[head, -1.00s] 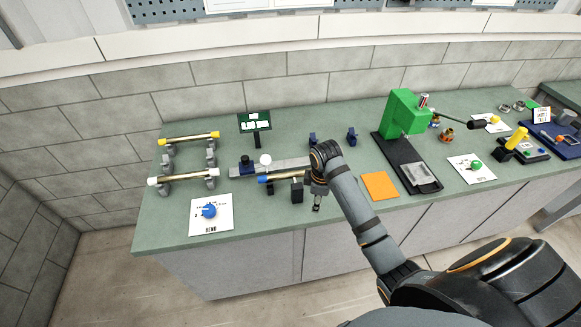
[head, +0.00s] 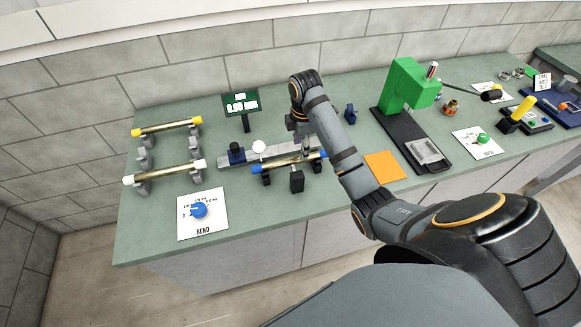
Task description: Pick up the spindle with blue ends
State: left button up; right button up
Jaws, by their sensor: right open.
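The spindle with blue ends (head: 285,163) is a brass rod lying level on dark supports in front of a grey rail. Its left blue end shows. Its right blue end shows just beside my right arm. My right gripper (head: 298,128) points down above and behind the right part of the spindle and is apart from it. It is open and holds nothing. Its fingers are small and partly hidden by my forearm. My left gripper is not in view.
Spindles with yellow ends (head: 166,127) and white ends (head: 164,173) rest on grey cradles at the left. A blue knob (head: 199,209) sits on a white card. A green press (head: 405,86) and an orange square (head: 384,166) are at the right.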

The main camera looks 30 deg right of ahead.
aim_at(291, 161)
jog(key=shift+w+f, duration=0.1)
jog(key=shift+f, duration=0.1)
jog(key=shift+d+f+b, duration=0.1)
jog(key=shift+f+b, duration=0.4)
jog(key=shift+b, duration=0.15)
jog(key=b, duration=0.1)
jog(key=f+b, duration=0.2)
jog(key=shift+s+d+f, duration=0.25)
jog(key=shift+s+d, duration=0.05)
jog(key=shift+w+f+p, duration=0.15)
jog(key=shift+f+p, duration=0.25)
jog(key=shift+p, duration=0.15)
jog(key=shift+w+f, duration=0.1)
jog(key=shift+f, duration=0.15)
jog(key=shift+r, duration=0.15)
jog(key=c, duration=0.5)
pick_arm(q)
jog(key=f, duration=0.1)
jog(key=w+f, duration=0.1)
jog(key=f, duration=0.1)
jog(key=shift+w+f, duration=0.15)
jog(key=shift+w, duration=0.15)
pick_arm(e)
grip_shut()
jog(key=shift+r, duration=0.1)
